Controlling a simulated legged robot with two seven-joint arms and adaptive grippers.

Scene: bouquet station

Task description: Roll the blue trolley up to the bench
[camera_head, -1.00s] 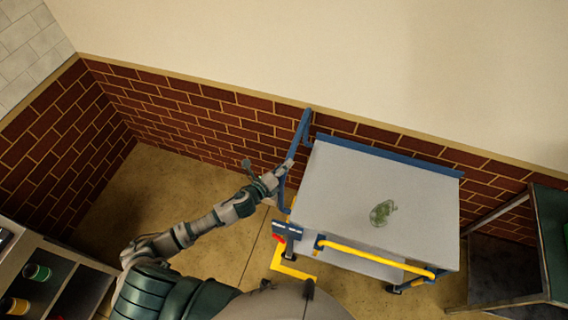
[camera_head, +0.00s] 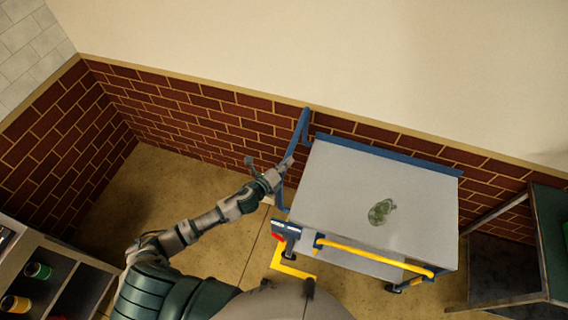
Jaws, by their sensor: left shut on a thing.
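The blue trolley (camera_head: 345,190) has a grey top, a blue rim along its far side, a blue push handle (camera_head: 302,128) at its left end and a yellow rail (camera_head: 375,257) along its near side. It stands close to the brick wall. My left gripper (camera_head: 284,170) is shut on the blue handle. A small clear green-tinted glass item (camera_head: 381,211) rests on the trolley top. My right gripper is out of view. I cannot tell for sure which thing is the bench.
A dark metal-framed table (camera_head: 548,240) stands right of the trolley, with a gap between. A shelf with spools (camera_head: 38,271) is at lower left. The floor (camera_head: 150,190) at left is clear.

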